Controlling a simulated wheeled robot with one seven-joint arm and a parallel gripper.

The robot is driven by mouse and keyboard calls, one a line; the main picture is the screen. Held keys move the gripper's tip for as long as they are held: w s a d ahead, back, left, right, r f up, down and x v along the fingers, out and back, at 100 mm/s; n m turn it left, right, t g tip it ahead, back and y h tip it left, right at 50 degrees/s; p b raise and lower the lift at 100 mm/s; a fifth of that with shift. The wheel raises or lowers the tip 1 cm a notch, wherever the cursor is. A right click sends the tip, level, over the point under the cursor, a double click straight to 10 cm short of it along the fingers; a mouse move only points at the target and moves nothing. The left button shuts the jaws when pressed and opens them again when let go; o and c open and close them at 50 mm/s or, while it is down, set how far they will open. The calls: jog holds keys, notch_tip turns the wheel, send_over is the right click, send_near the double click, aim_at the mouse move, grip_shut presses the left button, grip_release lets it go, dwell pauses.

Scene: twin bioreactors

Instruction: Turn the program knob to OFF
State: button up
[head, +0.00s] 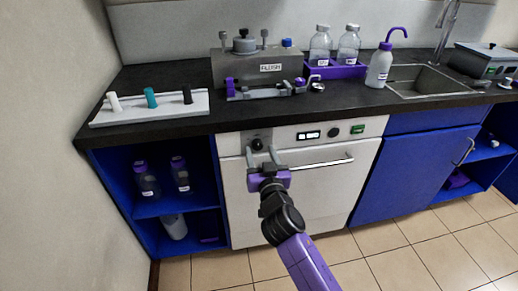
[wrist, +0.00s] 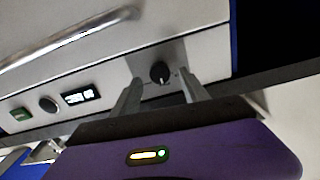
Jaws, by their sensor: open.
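The program knob (head: 257,144) is a small round black knob on a light plate at the left end of the control panel on the white front-loading machine (head: 318,184). In the wrist view, which is turned over, the knob (wrist: 159,72) lies between my two fingertips, with a gap on each side. A small light mark shows on it, but its setting cannot be read. My gripper (head: 261,153) is open and empty in front of the panel. The fingers point at the knob, and I see no contact. In the wrist view my gripper (wrist: 160,80) brackets the knob.
The panel also has a lit display (head: 309,134), another dark round control (head: 333,132) and a green switch (head: 357,129). A metal handle bar (head: 322,163) runs below. The dark worktop (head: 225,111) overhangs above. An open blue shelf (head: 150,207) with bottles stands left.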

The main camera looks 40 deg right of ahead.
aim_at(257, 145)
jog(key=shift+x, duration=1.15)
grip_shut()
jog(key=shift+n, duration=0.3)
jog(key=n, duration=0.5)
jog(key=shift+a+p, duration=0.1)
jog(key=shift+p, duration=0.25)
jog(key=n+p, duration=0.1)
jog(key=n, duration=0.5)
jog(key=shift+n, duration=0.3)
